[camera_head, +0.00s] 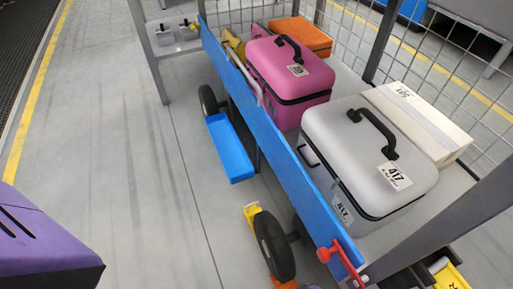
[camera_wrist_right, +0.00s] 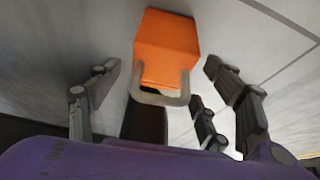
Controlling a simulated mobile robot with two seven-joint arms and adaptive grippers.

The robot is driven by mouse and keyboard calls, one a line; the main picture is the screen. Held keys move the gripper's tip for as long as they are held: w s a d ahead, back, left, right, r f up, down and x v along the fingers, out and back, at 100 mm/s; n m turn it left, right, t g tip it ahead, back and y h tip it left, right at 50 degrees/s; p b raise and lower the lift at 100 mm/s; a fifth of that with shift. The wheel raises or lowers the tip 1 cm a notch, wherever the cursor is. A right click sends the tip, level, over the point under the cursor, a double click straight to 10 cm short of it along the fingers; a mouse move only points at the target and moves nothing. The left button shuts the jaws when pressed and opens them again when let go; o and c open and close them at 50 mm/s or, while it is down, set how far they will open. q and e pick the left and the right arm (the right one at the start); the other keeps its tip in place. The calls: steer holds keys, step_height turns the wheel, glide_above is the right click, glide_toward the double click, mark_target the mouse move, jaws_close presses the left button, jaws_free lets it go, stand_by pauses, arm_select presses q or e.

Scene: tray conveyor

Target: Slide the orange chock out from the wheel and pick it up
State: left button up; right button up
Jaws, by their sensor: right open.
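The orange chock (camera_wrist_right: 166,42) shows in the right wrist view with a grey U-shaped handle (camera_wrist_right: 160,98) on its near side. In the head view only a small part of the orange chock (camera_head: 284,284) shows at the bottom edge, by the lower end of the black cart wheel (camera_head: 274,246). My right gripper (camera_wrist_right: 160,78) is open, its grey fingers spread on both sides of the handle. I cannot tell whether a finger touches the chock. A dark shape below the handle is unclear. My left gripper is not in view.
A yellow piece (camera_head: 251,212) sits at the wheel's far side. The blue cart rail (camera_head: 270,140) runs above the wheel. The cart carries a pink case (camera_head: 262,72) and a grey case (camera_head: 340,125). A blue tray (camera_head: 230,150) hangs farther back. Floor left of the cart is clear.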

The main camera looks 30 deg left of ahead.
mark_target(289, 287)
steer(key=b+x, duration=0.2)
steer(key=x, duration=0.2)
steer(key=shift+w+f, duration=0.1)
steer(key=shift+f, duration=0.2)
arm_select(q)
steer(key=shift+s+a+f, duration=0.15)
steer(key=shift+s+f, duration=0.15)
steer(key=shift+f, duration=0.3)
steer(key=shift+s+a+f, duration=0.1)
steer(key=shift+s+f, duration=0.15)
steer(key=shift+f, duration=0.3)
arm_select(e)
steer(key=shift+a, duration=0.1)
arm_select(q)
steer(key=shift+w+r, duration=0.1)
